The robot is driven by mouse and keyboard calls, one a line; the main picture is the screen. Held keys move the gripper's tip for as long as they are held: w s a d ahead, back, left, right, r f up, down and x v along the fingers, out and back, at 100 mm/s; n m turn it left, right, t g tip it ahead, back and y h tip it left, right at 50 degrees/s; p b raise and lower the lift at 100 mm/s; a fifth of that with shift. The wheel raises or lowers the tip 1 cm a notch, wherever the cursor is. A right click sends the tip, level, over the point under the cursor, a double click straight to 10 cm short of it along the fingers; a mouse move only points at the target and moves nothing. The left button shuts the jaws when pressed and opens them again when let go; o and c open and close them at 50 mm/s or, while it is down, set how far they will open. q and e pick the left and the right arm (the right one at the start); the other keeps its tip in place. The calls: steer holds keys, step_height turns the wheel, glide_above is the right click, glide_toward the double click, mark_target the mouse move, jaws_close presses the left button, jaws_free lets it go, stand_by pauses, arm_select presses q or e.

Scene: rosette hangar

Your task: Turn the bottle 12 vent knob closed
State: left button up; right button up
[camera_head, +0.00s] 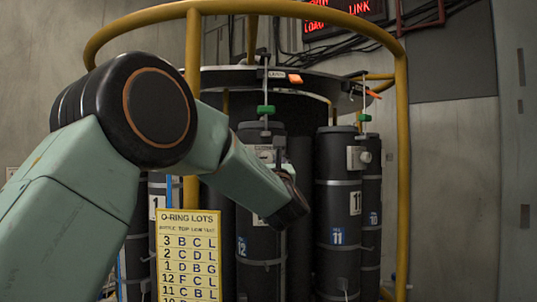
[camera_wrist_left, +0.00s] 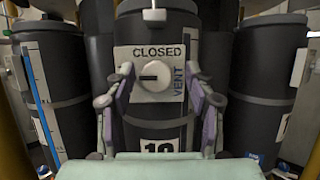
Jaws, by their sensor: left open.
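The bottle 12 vent knob (camera_wrist_left: 155,76) is a pale round knob on a white plate (camera_wrist_left: 130,60) in the left wrist view. The plate reads CLOSED above the knob and VENT to its right. A short dark mark on the knob lies roughly level, across to the left. Bottle 12 (camera_wrist_left: 158,28) is black and upright; in the head view (camera_head: 262,275) it stands behind my left forearm. My left gripper (camera_wrist_left: 160,72) is open, one finger on each side of the knob, with gaps visible. My right gripper is not seen.
Bottle 11 (camera_head: 337,205) stands to the right with its own knob (camera_head: 364,157). A yellow rail frame (camera_head: 402,170) surrounds the bottles. A yellow O-ring lots sign (camera_head: 188,250) stands in front at left. Green and orange tagged fittings (camera_head: 265,110) hang above bottle 12.

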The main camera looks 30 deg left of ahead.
arm_select(q)
steer(key=shift+s+a+r, duration=0.1)
steer(key=shift+a, duration=0.3)
steer(key=shift+w+d, duration=0.2)
steer(key=shift+d, duration=0.05)
steer(key=c, duration=0.6)
steer(key=shift+s+a, duration=0.1)
steer(key=shift+a, duration=0.05)
steer(key=c, duration=0.3)
jaws_close()
